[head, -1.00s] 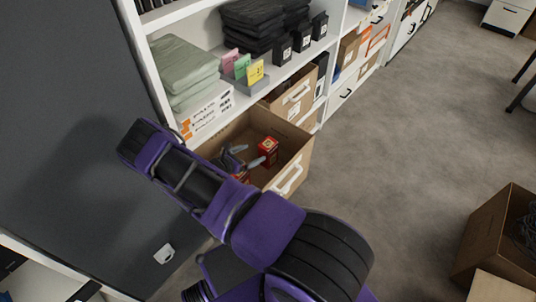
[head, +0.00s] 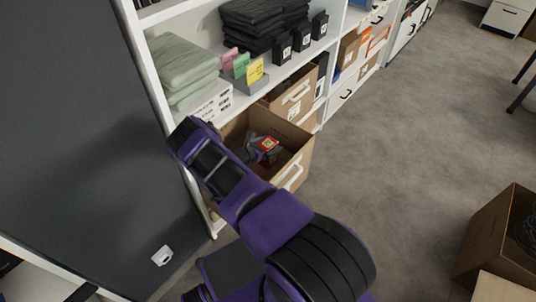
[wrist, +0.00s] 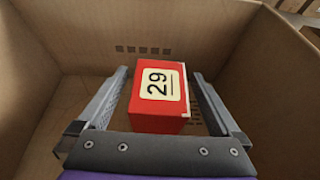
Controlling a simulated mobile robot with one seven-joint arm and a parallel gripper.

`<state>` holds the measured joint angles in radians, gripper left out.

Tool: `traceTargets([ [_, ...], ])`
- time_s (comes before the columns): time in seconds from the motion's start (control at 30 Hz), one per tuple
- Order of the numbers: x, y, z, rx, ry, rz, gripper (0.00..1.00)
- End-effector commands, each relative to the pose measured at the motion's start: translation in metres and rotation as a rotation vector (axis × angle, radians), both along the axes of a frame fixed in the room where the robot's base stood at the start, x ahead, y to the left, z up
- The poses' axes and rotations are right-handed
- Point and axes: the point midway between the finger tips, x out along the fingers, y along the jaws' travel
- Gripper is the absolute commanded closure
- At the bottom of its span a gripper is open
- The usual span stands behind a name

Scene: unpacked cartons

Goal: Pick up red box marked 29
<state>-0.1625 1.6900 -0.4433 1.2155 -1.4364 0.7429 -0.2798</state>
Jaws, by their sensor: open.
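The red box marked 29 (wrist: 162,98) sits inside an open cardboard carton in the wrist view, its pale label facing up. My gripper (wrist: 163,78) is open, with one grey finger on each side of the box. In the head view the red box (head: 268,144) shows in the carton (head: 300,158) on the lowest shelf level.
Carton walls (wrist: 225,35) surround the gripper closely. Above is a white shelf with folded cloth (head: 183,72), coloured cards (head: 240,68) and black boxes (head: 300,42). Another carton (head: 296,97) stands behind. Open grey floor (head: 400,140) lies to the right.

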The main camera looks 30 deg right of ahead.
Motion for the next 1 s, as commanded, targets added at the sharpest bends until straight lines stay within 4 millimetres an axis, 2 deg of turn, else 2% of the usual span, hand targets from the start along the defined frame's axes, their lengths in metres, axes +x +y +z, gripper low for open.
traceTargets([
  [0.13,0.0001,0.0003,0.0005,0.0,0.0,0.0,0.0],
  [0.6,0.0001,0.0006,0.0006,0.0,0.0,0.0,0.85],
  [0.7,0.0001,0.0006,0.0006,0.0,0.0,0.0,1.0],
  [0.9,0.0006,0.0004,0.0018,-0.001,-0.002,0.001,1.0],
  [1.0,0.0014,0.0007,0.0093,-0.001,-0.003,0.001,1.0],
])
